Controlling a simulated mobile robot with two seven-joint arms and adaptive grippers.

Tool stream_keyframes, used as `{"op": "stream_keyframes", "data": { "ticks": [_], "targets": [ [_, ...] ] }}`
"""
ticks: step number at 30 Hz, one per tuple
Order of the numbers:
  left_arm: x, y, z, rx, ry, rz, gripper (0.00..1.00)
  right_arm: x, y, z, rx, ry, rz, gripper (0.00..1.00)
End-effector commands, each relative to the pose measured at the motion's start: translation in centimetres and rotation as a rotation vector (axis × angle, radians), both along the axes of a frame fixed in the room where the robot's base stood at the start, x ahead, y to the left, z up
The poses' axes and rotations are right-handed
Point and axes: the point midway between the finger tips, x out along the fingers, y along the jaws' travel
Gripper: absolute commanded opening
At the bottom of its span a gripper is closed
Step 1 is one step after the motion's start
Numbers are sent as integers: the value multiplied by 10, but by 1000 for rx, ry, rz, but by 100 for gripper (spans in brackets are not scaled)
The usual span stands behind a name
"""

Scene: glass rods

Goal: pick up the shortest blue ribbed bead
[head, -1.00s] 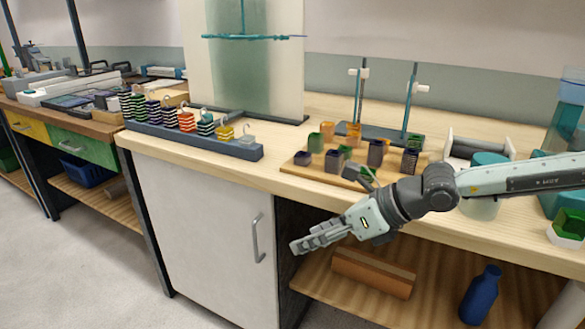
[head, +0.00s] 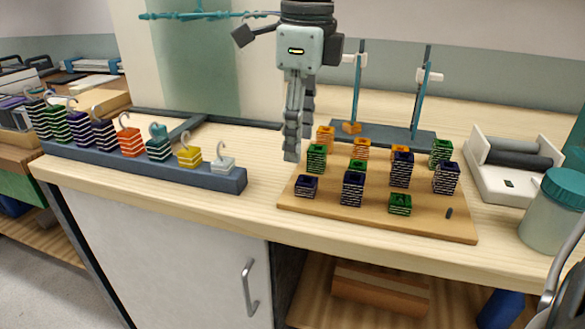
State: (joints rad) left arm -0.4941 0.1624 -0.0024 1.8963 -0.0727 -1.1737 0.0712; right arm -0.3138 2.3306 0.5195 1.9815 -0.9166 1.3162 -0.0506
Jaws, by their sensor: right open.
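Several dark blue ribbed beads stand on a wooden board. The shortest-looking one (head: 306,187) is at the board's front left. Taller ones stand at the front middle (head: 352,189), further back (head: 401,170) and on the right (head: 446,178). My right gripper (head: 298,146) points down over the board's back left, behind and above the shortest blue bead. Its jaws are open, and I see nothing between them. The fingers are seen nearly edge-on. My left gripper is not in view.
Green beads (head: 316,158) and orange beads (head: 325,138) share the wooden board (head: 432,223). A dark rack of hooked, striped weights (head: 215,180) lies left. A two-post stand (head: 390,134) is behind, a white roller cradle (head: 500,178) and a teal-lidded jar (head: 550,220) right.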

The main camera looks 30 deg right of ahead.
Motion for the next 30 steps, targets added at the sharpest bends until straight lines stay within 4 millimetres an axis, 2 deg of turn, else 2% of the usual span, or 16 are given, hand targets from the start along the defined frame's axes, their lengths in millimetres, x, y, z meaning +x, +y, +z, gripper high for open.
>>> {"op": "stream_keyframes", "data": {
  "ticks": [1,3,6,14,21,30],
  "targets": [
    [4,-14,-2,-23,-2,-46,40,-6,2,2,-4,32,-7,52],
    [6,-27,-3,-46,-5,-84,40,-12,4,4,-5,63,-12,52],
    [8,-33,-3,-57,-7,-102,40,-15,5,-2,-5,79,-15,52],
    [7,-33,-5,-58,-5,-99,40,-17,0,-31,-2,77,-16,52],
    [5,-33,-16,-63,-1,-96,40,-19,-6,-65,-3,76,-16,52],
    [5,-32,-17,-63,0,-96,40,-19,-6,-73,-1,72,-16,52]
  ]
}}
